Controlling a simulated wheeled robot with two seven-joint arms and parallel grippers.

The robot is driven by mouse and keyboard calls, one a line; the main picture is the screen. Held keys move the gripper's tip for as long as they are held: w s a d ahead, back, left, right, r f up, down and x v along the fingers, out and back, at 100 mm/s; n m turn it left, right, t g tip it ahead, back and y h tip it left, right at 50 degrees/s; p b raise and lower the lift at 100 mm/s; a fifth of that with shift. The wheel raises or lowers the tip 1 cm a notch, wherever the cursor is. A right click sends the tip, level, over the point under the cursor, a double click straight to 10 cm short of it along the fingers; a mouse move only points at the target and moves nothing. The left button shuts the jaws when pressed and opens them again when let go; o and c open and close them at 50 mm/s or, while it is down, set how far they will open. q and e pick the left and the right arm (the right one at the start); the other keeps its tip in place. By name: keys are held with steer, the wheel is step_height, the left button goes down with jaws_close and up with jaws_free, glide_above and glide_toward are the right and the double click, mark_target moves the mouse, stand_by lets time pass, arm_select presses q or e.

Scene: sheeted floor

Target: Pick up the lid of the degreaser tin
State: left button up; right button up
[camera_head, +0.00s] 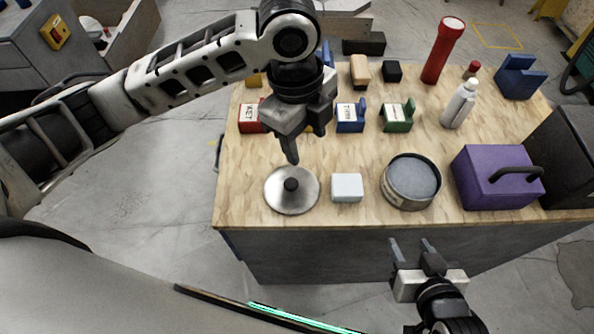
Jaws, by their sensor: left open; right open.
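The lid (305,196), a round silver disc with a dark knob (291,185), lies flat near the front left of the wooden table. The open round tin (391,196) with a grey surface inside stands to its right, past a small white block. My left gripper (291,160) hangs just above and behind the lid, apart from the knob as far as I can see. It is open, though its fingers overlap in this view. My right gripper (410,246) is open and empty in front of the table's front edge.
The white block (347,187) lies between lid and tin. A purple box (490,180) with a dark handle stands to the right. Behind are a blue labelled block (350,117), a green one (397,116), a white bottle (459,104) and a red flashlight (443,52).

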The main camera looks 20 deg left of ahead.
arm_select(q)
steer(key=a+r+y, duration=0.1)
steer(key=a, duration=0.1)
steer(key=m+b, duration=0.1)
glide_above(291, 183)
steer(key=f, duration=1)
steer(key=shift+w+d+f, duration=0.1)
steer(key=shift+w+d, duration=0.05)
steer(key=shift+w, duration=0.2)
steer(key=f, duration=0.5)
steer(key=shift+s+a+f+b, duration=0.1)
steer(key=shift+s+a+b, duration=0.1)
steer(key=shift+s+b, duration=0.1)
steer(key=c, duration=1.1)
